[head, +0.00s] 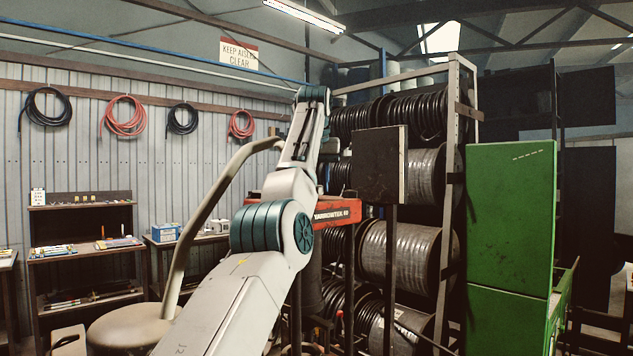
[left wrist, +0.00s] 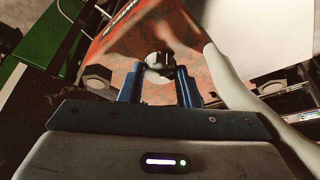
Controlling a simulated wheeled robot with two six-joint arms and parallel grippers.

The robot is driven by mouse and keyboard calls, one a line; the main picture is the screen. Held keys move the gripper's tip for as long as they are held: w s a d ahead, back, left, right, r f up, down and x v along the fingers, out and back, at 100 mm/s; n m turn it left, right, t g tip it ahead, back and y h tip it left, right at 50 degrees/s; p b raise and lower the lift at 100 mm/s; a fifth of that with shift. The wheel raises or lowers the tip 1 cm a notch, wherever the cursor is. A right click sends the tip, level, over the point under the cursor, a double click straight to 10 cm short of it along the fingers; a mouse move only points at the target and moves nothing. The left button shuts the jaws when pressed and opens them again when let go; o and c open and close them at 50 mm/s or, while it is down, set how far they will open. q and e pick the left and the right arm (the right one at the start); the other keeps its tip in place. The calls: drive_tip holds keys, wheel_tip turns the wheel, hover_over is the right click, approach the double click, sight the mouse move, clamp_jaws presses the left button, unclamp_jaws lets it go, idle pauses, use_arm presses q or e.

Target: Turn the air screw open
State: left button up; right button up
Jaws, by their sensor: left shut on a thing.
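The air screw (left wrist: 160,66) shows in the left wrist view as a dark round knob in front of the worn red body of the crimper (left wrist: 120,45). My left gripper (left wrist: 160,82) has its two blue fingers shut on the knob, one on each side. In the head view the red crimper (head: 338,211) is partly hidden behind my left arm. My left gripper's fingertips and the knob are hidden there behind the arm. My right gripper is in neither view.
A dark panel on a post (head: 379,165) stands just right of the crimper. Racked hose reels (head: 400,250) and a green cabinet (head: 510,215) are farther right. A shelf unit (head: 85,240) stands by the left wall. A pale curved shape (left wrist: 235,85) passes close right of the fingers.

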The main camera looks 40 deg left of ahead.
use_arm(q)
drive_tip(key=m+h, duration=0.1)
drive_tip(key=m, duration=0.2)
drive_tip(key=shift+a+t, duration=0.15)
drive_tip(key=shift+t, duration=0.15)
drive_tip(key=m+h+p, duration=0.1)
drive_tip(key=m, duration=0.2)
drive_tip(key=m+h+p, duration=0.1)
drive_tip(key=m, duration=0.1)
drive_tip(key=m+h+p, duration=0.1)
drive_tip(key=m, duration=0.1)
drive_tip(key=shift+a+r+m, duration=0.15)
drive_tip(key=shift+a+m, duration=0.05)
drive_tip(key=shift+m, duration=0.1)
drive_tip(key=m+h+p, duration=0.1)
drive_tip(key=m+p, duration=0.3)
drive_tip(key=p, duration=0.1)
drive_tip(key=shift+a+m+h, duration=0.15)
drive_tip(key=shift+m+h, duration=0.25)
drive_tip(key=shift+m+g+p, duration=0.6)
drive_tip(key=shift+m+p, duration=0.2)
drive_tip(key=shift+p, duration=0.05)
drive_tip(key=shift+f+m+h+p, duration=0.25)
drive_tip(key=shift+m+h+p, duration=0.05)
drive_tip(key=shift+w, duration=0.1)
drive_tip(key=shift+f, duration=0.1)
